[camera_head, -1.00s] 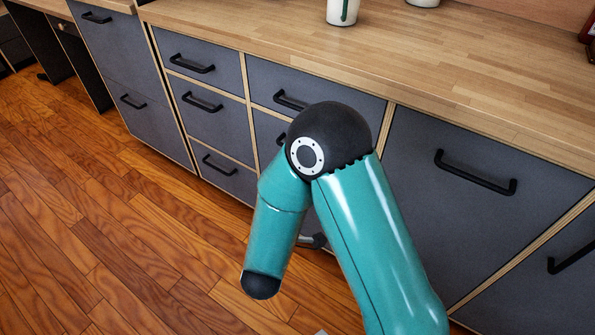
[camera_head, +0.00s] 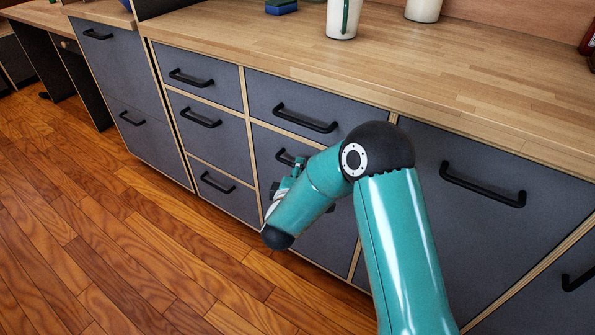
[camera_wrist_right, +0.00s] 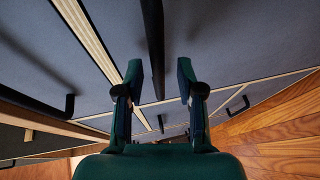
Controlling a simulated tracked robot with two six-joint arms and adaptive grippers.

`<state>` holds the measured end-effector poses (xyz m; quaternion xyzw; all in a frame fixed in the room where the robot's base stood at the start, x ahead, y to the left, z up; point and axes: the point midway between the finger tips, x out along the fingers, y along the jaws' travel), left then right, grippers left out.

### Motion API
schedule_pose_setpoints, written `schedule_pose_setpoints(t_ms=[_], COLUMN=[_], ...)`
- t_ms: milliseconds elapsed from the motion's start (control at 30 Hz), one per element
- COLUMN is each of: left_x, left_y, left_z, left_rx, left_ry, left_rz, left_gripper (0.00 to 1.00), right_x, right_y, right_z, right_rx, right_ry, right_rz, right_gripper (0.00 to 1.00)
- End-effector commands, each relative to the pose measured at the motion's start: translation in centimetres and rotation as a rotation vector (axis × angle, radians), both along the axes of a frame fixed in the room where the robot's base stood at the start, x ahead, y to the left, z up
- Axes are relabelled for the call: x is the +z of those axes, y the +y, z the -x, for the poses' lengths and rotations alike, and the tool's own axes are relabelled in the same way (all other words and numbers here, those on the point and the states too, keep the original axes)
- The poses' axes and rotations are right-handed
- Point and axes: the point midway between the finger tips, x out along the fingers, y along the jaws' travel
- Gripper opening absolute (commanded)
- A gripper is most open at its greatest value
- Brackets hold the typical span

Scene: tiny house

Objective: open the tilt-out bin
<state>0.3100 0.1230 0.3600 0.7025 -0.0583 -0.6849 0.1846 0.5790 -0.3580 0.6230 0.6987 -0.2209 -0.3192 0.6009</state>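The fronts are all shut, and I cannot tell for certain which one is the tilt-out bin. A wide grey front (camera_head: 440,235) at the right has a black bar handle (camera_head: 482,185). In the middle column, a tall lower front (camera_head: 325,240) has a black handle (camera_head: 288,160). My right gripper (camera_head: 297,172) is beside that handle, mostly hidden behind my teal forearm. In the right wrist view, my right gripper (camera_wrist_right: 160,72) is open, with a dark bar handle (camera_wrist_right: 155,45) lined up between its fingers; contact cannot be told. My left gripper is out of view.
The wooden counter (camera_head: 270,45) runs above the fronts and bears white cups (camera_head: 342,20) and a blue block (camera_head: 281,6). Several drawers with protruding handles (camera_head: 192,78) stand left of my arm. The wooden floor (camera_head: 90,220) at the left is clear.

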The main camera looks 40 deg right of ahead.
Motion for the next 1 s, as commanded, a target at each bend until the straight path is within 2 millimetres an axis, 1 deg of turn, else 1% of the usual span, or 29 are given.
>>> schedule_pose_setpoints(t_ms=[100, 200, 467, 500, 567, 700, 733, 1000], left_x=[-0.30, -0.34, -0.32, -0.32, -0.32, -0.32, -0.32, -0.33], left_y=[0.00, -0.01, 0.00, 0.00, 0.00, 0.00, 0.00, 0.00], left_z=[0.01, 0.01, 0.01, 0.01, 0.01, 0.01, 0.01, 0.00], left_rx=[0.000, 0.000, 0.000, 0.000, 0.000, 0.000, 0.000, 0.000], left_ry=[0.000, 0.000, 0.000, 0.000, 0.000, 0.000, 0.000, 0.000], left_rz=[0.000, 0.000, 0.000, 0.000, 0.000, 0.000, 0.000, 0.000], left_gripper=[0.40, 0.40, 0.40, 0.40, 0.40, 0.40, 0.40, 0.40], right_x=[-0.27, -0.34, -0.31, -0.31, -0.31, -0.32, -0.33, -0.42], right_y=[-0.81, -1.09, -1.12, -1.11, -1.11, -1.07, -1.07, -1.01], right_z=[-0.81, -1.11, -1.23, -1.24, -1.23, -1.23, -1.23, -1.21], right_rx=[0.000, 0.000, 0.002, 0.002, 0.002, 0.002, 0.002, 0.003], right_ry=[-0.001, 0.001, 0.000, 0.000, 0.000, 0.000, 0.000, 0.003], right_rz=[0.000, -0.001, -0.001, -0.001, -0.001, -0.001, -0.001, -0.002], right_gripper=[0.38, 0.38, 0.38, 0.36, 0.26, 0.03, 0.00, 0.00])
